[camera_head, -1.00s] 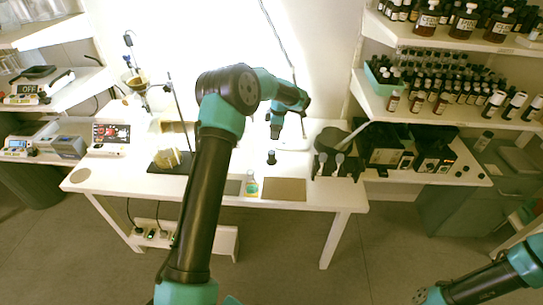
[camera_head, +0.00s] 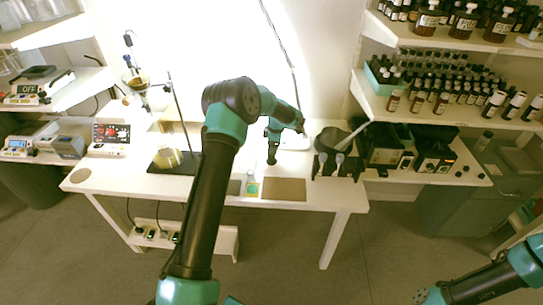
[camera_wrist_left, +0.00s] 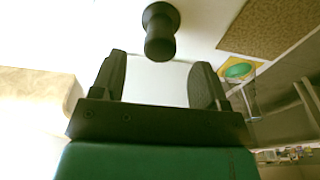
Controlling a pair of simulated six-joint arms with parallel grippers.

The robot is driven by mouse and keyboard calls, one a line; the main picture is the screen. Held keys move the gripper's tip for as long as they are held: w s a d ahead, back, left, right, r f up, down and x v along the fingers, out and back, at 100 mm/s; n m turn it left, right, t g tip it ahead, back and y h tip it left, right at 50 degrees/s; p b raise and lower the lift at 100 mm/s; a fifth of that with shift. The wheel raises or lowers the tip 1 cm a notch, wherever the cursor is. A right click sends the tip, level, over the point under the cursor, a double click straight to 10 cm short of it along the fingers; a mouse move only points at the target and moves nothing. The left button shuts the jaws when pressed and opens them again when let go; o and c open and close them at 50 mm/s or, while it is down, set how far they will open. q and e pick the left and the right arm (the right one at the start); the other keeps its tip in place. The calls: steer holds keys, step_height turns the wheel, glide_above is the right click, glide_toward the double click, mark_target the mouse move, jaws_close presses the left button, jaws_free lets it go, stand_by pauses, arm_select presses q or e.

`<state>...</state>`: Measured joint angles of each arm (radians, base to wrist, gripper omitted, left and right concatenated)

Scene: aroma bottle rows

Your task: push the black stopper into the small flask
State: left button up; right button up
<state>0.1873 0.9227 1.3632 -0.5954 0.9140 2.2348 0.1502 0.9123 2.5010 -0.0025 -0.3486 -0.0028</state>
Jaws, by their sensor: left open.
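The small flask (camera_head: 251,187), with green liquid in it, stands near the front edge of the white table in the head view. Its green shape (camera_wrist_left: 238,71) shows at the right of the left wrist view, on a yellow patch. The black stopper (camera_wrist_left: 160,32) shows in the left wrist view, apart from the flask, between and just beyond the fingertips. My left gripper (camera_wrist_left: 158,62) is open and empty, its two fingers apart on either side of the stopper's line. In the head view my left gripper (camera_head: 272,158) points down over the table and hides the stopper.
A brown mat (camera_head: 285,189) lies right of the flask. A black rack with white-tipped tools (camera_head: 338,163) stands farther right. A stand on a dark base (camera_head: 174,162) is at the left. My right arm shows at the lower right, clear of the table.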

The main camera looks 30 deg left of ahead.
arm_select(q)
steer(key=f, duration=0.4)
steer(key=shift+s+a+f, duration=0.15)
steer(key=shift+a+f, duration=0.05)
steer(key=shift+a, duration=0.05)
steer(key=c, duration=1)
steer(key=shift+r, duration=0.1)
steer(key=shift+r, duration=0.4)
step_height(320, 180, up, 3)
steer(key=shift+f, duration=0.1)
steer(key=s+d+r, duration=0.1)
steer(key=s+d, duration=0.7)
steer(key=s, duration=0.5)
steer(key=shift+s+d+r, duration=0.15)
steer(key=shift+s+d, duration=0.05)
steer(key=shift+s, duration=0.1)
